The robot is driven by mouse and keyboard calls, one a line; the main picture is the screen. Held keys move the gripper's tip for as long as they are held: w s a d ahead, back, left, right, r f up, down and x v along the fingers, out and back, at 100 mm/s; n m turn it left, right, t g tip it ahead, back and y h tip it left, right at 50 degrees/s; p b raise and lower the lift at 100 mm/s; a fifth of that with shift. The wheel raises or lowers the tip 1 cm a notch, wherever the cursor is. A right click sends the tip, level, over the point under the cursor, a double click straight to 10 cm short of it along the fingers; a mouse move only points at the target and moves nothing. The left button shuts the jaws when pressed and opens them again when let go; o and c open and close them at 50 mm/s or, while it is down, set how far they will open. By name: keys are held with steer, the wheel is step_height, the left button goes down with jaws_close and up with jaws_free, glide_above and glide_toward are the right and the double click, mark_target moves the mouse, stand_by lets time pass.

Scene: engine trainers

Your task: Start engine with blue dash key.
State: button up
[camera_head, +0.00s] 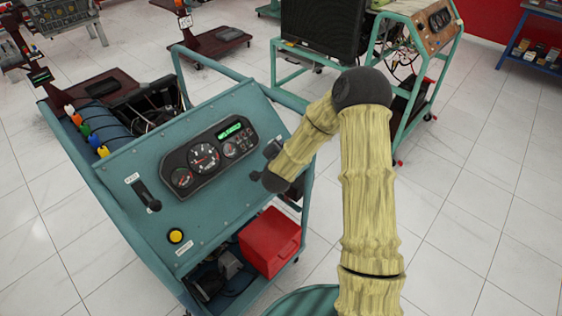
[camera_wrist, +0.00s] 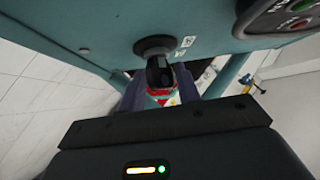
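The teal-blue dash panel (camera_head: 215,150) of an engine trainer faces me in the head view, with gauges and a lit green display. In the wrist view, a black key or switch knob (camera_wrist: 159,70) sticks out of a round dark ignition fitting (camera_wrist: 154,45) on the panel's underside as seen there. My gripper (camera_wrist: 159,88) is open, with one finger on each side of the knob and gaps showing between. In the head view, my arm's dark end is at the panel's right edge, and I cannot clearly separate the fingers from the switch there.
A black lever (camera_head: 147,196) and a yellow button (camera_head: 176,236) are on the panel's left. A red box (camera_head: 270,241) sits on the frame below. Another teal trainer (camera_head: 425,30) stands behind at right. The tiled floor at right is clear.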

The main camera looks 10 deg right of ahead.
steer(key=b+v, duration=0.4)
steer(key=v, duration=0.9)
steer(key=shift+s, duration=0.4)
steer(key=shift+r+b, duration=0.2)
steer(key=shift+b, duration=0.3)
steer(key=shift+b+v, duration=1.3)
steer(key=shift+b, duration=1.3)
steer(key=shift+a, duration=0.2)
